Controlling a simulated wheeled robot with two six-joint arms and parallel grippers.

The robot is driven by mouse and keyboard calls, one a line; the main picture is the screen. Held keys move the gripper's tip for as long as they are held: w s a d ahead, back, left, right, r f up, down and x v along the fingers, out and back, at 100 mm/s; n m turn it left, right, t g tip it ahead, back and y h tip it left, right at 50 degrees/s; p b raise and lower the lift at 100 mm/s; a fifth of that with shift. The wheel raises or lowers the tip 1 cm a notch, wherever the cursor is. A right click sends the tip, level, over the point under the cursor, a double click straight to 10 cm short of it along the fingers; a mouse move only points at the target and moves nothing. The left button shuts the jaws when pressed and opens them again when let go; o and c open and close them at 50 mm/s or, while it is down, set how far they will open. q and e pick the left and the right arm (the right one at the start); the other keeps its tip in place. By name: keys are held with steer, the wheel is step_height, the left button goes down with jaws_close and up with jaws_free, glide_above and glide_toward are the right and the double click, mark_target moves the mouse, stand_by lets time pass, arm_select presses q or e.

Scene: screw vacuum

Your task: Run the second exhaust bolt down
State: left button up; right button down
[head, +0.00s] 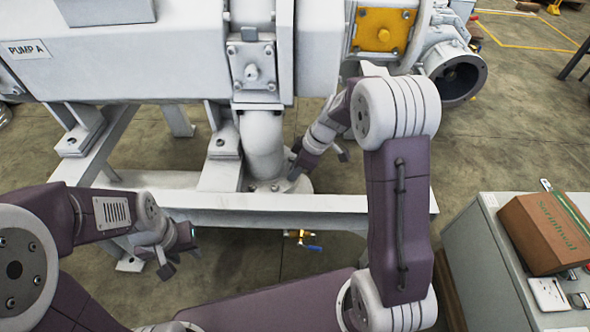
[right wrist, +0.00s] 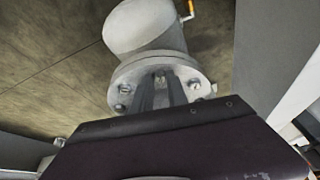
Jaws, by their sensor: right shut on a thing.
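The pale exhaust pipe (head: 263,145) drops from the pump to a round bolted flange (head: 297,185). My right gripper (head: 296,172) reaches down to the right side of this flange. In the right wrist view its two dark fingers (right wrist: 161,92) are close together, shut on a bolt at the near edge of the flange (right wrist: 133,73); the fingers hide most of that bolt. Other bolts show on the flange, one to the left (right wrist: 121,107) and one to the right (right wrist: 195,86). My left gripper (head: 168,262) hangs apart from the pipe at the lower left, with nothing visible in it; its finger gap is unclear.
A white frame beam (head: 330,203) runs in front of the flange. A small brass valve with a blue handle (head: 312,247) hangs below it. A grey cabinet (head: 480,255) with a cardboard box (head: 545,232) on top stands at the right.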

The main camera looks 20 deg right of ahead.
steer(key=shift+s+a+m+t, duration=0.1)
steer(key=shift+m+t, duration=0.2)
steer(key=shift+m, duration=0.7)
steer(key=shift+s+m+t+h, duration=0.1)
steer(key=shift+m+t+h, duration=0.3)
steer(key=shift+m, duration=0.5)
steer(key=m, duration=0.1)
steer(key=m+h+p, duration=0.1)
steer(key=shift+s+a+r+m, duration=0.1)
steer(key=shift+a+r+m, duration=0.1)
steer(key=shift+m, duration=0.2)
steer(key=m+h+p, duration=0.1)
steer(key=m+p, duration=0.1)
steer(key=p, duration=0.2)
steer(key=m+p, duration=0.3)
steer(key=p, duration=0.2)
steer(key=m+t+h+p, duration=0.1)
steer(key=m+p, duration=0.1)
steer(key=p, duration=0.3)
steer(key=shift+a+r+h, duration=0.15)
steer(key=shift+a+h, duration=0.15)
steer(key=shift+f+m+p, duration=0.3)
steer(key=shift+m+p, duration=0.3)
steer(key=shift+p, duration=0.3)
steer(key=c, duration=1.3)
jaws_free()
